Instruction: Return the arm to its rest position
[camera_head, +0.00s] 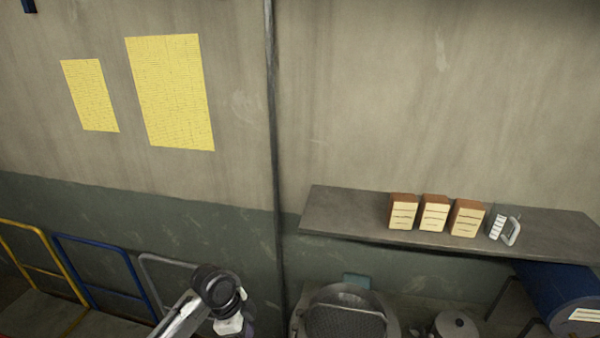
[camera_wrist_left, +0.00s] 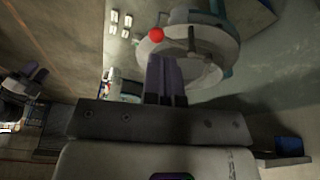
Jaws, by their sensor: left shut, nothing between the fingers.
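Part of my left arm, with a black rounded joint, rises at the bottom edge of the head view, left of centre; its fingertips are not clear there. In the left wrist view my left gripper (camera_wrist_left: 166,80) shows its two dark fingers pressed together with nothing between them. The fingers point toward a round, pale machine (camera_wrist_left: 205,55) with a red knob (camera_wrist_left: 156,34); I cannot tell how far away it is.
Yellow and blue rails (camera_head: 100,270) stand left. Yellow sheets (camera_head: 170,92) hang above.

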